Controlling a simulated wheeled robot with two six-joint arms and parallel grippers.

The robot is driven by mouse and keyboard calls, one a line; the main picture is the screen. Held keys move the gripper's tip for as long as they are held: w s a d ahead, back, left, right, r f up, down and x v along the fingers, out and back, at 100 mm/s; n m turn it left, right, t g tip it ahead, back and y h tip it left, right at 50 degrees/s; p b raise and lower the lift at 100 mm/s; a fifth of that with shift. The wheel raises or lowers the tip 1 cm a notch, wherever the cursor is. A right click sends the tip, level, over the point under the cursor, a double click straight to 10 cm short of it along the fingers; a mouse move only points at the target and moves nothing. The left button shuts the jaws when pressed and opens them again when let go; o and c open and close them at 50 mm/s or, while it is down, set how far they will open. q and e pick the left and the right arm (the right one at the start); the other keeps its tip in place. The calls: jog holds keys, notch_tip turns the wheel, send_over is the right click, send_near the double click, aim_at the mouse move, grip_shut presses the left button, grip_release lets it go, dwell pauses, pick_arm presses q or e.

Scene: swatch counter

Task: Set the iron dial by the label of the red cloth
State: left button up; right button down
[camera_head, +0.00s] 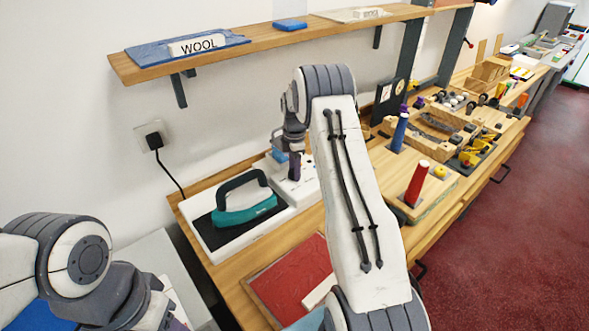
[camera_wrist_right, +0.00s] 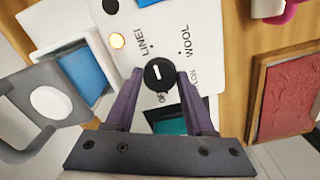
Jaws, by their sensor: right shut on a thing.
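My right gripper (camera_wrist_right: 159,78) is shut on the black dial (camera_wrist_right: 159,74) of the white panel, one purple finger on each side. LINEN, WOOL and OFF are printed around the dial; a fourth word is partly covered. A short white mark shows on the dial; I cannot tell which word it points at. In the head view the right gripper (camera_head: 293,166) is over the panel (camera_head: 308,184). The teal iron (camera_head: 246,207) rests beside it. The red cloth (camera_head: 290,275) lies in front; its white label (camera_head: 319,291) is partly behind my arm, unreadable. My left gripper's fingers are mostly out of frame.
The shelf (camera_head: 270,42) above holds a blue cloth (camera_head: 160,50) labelled WOOL and a pale cloth (camera_head: 340,15). A red cylinder (camera_head: 416,183) and a blue one (camera_head: 399,133) stand on the right. A cord runs to a wall plug (camera_head: 154,140).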

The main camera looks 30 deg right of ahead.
jog(key=shift+w+r, duration=0.1)
jog(key=shift+c, duration=1.4)
grip_release()
notch_tip(320, 180, up, 10)
jog(key=b, duration=0.2)
jog(key=shift+r, duration=0.2)
jog(key=shift+a, duration=0.1)
